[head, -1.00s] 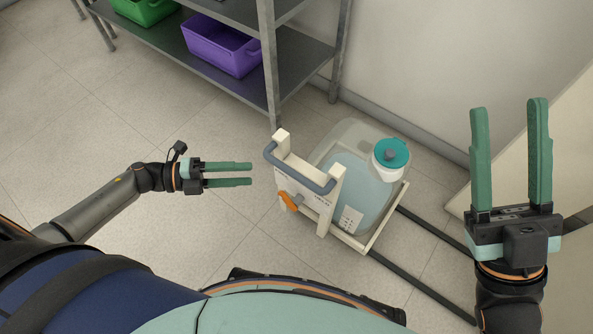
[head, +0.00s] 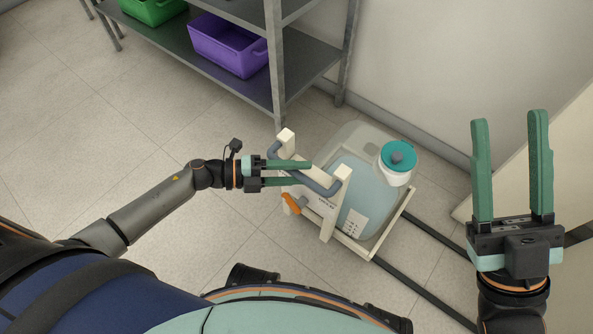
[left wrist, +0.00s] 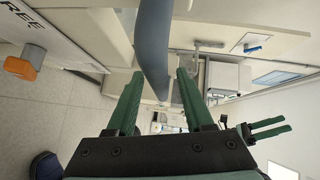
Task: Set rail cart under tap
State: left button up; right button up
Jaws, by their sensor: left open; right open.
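The rail cart (head: 329,204) is a cream frame holding a translucent jug (head: 366,195) with a teal cap. It stands at the end of dark floor rails. Its grey-blue handle (head: 320,187) faces my left side, with an orange lever (head: 292,203) below. My left gripper (head: 311,173) is open at the handle. In the left wrist view the handle (left wrist: 152,45) shows in line with the gap between the open fingers (left wrist: 160,73); contact cannot be told. My right gripper (head: 510,118) is open and empty, right of the cart. I cannot make out a tap.
A grey shelf unit (head: 273,60) with a purple bin (head: 228,43) and a green bin (head: 152,8) stands behind the cart. The rails (head: 425,292) run toward the lower right, past a pale panel (head: 570,160). The floor at left is clear.

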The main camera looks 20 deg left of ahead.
pick_arm(q)
jog(key=shift+c, duration=0.2)
grip_shut()
dwell(1.1)
